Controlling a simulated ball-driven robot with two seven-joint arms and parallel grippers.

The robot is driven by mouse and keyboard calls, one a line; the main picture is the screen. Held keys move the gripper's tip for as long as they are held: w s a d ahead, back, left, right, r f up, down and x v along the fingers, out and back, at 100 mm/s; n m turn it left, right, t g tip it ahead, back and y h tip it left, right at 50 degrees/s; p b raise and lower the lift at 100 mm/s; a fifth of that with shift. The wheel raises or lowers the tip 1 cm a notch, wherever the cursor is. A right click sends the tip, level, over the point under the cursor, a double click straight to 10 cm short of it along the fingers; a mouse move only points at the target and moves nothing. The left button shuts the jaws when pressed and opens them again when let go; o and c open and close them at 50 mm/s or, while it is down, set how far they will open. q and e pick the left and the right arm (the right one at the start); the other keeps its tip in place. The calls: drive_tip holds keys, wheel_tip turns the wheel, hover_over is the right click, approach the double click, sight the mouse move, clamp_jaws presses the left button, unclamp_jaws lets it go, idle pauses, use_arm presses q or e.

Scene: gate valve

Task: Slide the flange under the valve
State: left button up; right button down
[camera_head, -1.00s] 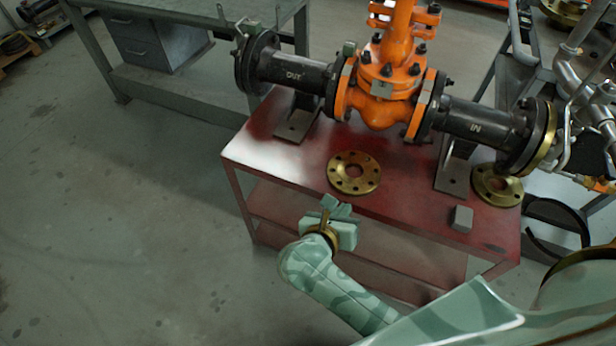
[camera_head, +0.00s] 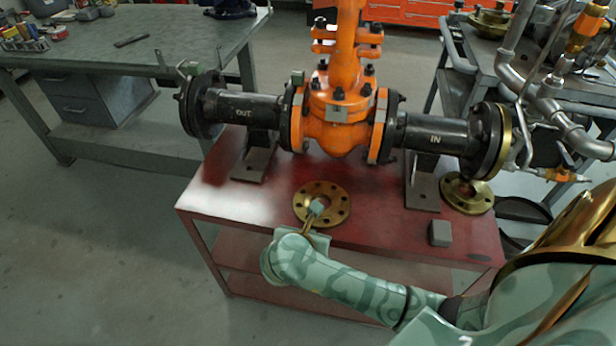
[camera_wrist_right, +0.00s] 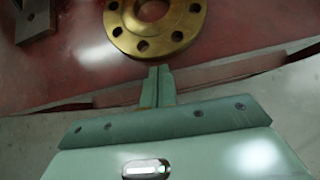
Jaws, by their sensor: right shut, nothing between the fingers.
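The brass flange (camera_head: 339,206) lies flat on the red table, in front of the orange valve (camera_head: 340,125). It has a centre hole and bolt holes around its ring. My right gripper (camera_head: 316,208) is shut and empty, and in the head view its fingertips overlap the near part of the flange. In the right wrist view the closed fingers (camera_wrist_right: 160,72) point at the near rim of the flange (camera_wrist_right: 181,30), with a small gap in the picture. I cannot tell whether they touch. My left gripper is not in view.
The red table (camera_head: 225,212) bears black pipe supports on both sides of the valve. A second brass flange (camera_head: 462,204) lies at the right, near a small grey block (camera_head: 440,233). A grey workbench (camera_head: 120,45) stands behind left. The table's left front is clear.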

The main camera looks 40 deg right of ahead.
drive_tip(key=shift+w+d, duration=0.3)
drive_tip(key=shift+d, duration=0.15)
